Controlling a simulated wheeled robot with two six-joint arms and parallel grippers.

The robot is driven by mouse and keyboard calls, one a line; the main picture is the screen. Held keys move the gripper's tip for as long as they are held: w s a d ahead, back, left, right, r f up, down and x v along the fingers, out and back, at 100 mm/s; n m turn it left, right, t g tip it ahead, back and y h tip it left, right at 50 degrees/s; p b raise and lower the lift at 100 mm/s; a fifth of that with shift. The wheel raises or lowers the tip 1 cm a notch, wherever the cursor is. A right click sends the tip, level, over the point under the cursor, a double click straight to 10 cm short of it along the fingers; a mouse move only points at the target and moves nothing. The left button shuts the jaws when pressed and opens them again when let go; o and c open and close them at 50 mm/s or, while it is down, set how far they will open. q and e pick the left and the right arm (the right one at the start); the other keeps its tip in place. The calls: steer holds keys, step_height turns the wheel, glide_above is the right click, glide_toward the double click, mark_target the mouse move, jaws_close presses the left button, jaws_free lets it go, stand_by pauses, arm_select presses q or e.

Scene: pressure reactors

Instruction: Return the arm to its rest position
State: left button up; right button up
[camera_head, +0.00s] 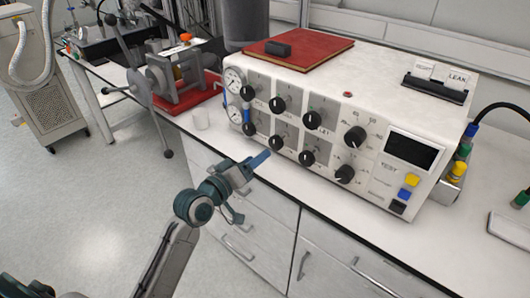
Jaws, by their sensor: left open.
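My left arm (168,258) comes in from the lower left and reaches up toward the front of the bench. My left gripper (254,164) is open, with a blue fingertip near the bench's front edge, in front of the lower left knobs of the white control box (375,85). I see nothing held in it. Whether the fingertip touches the box or bench I cannot tell. My right gripper is not in view.
The control box carries several black knobs, two gauges, a dark screen (411,150) and a red book (310,50). A red-based apparatus (185,98) is further left.

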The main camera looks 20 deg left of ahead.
arm_select(q)
steer(key=shift+s+a, duration=0.25)
steer(key=shift+s, duration=0.45)
steer(key=s+f+m+g+y, duration=0.4)
steer(key=s+f+g, duration=0.3)
steer(key=s+f, duration=0.75)
steer(key=s+a+f+m+g+y, duration=0.1)
steer(key=s+a+f+g+y, duration=0.15)
steer(key=s, duration=0.55)
steer(key=s+a+f+m+g+y, duration=0.1)
steer(key=s+a+f+g, duration=0.2)
steer(key=s, duration=0.4)
step_height(320, 180, down, 24)
steer(key=w+g, duration=0.2)
steer(key=s+a+f, duration=0.1)
steer(key=s+f, duration=0.5)
steer(key=f, duration=0.4)
steer(key=s+a+f+g, duration=0.1)
steer(key=s+f, duration=0.6)
steer(key=f, duration=0.4)
steer(key=shift+a+n, duration=0.15)
steer(key=shift+n, duration=0.25)
